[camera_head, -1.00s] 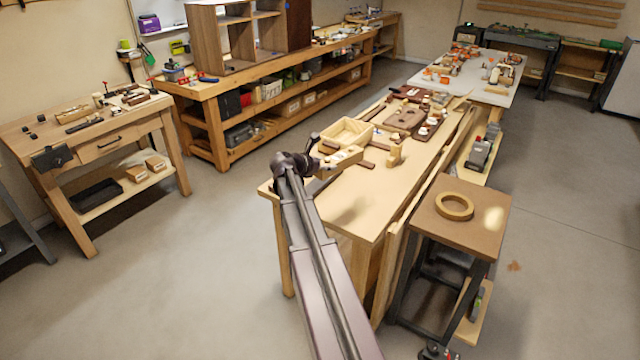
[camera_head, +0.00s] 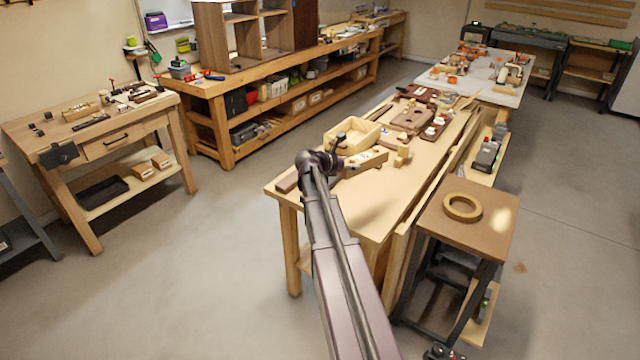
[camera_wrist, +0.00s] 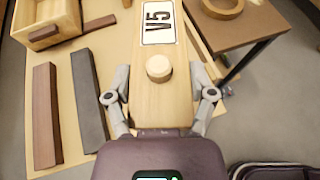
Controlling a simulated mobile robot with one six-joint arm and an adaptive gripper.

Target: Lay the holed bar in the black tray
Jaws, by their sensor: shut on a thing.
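My gripper (camera_wrist: 160,82) is shut on a pale wooden bar (camera_wrist: 160,108) in the wrist view, with a finger on each long side. The bar carries a white label marked V5 and a pale round spot; I cannot tell whether this is a hole or a peg. In the head view, my gripper (camera_head: 336,152) is at the near end of the long bench, with the pale bar (camera_head: 366,161) beyond it. A black tray (camera_head: 103,192) lies on the lower shelf of the left workbench. The wrist view does not show it.
An open wooden box (camera_head: 352,138) stands beside the bar on the long bench. A brown bar (camera_wrist: 46,115) and a dark grey bar (camera_wrist: 88,100) lie left of my gripper. A wooden ring (camera_head: 462,208) lies on the side stand. Open floor separates the benches.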

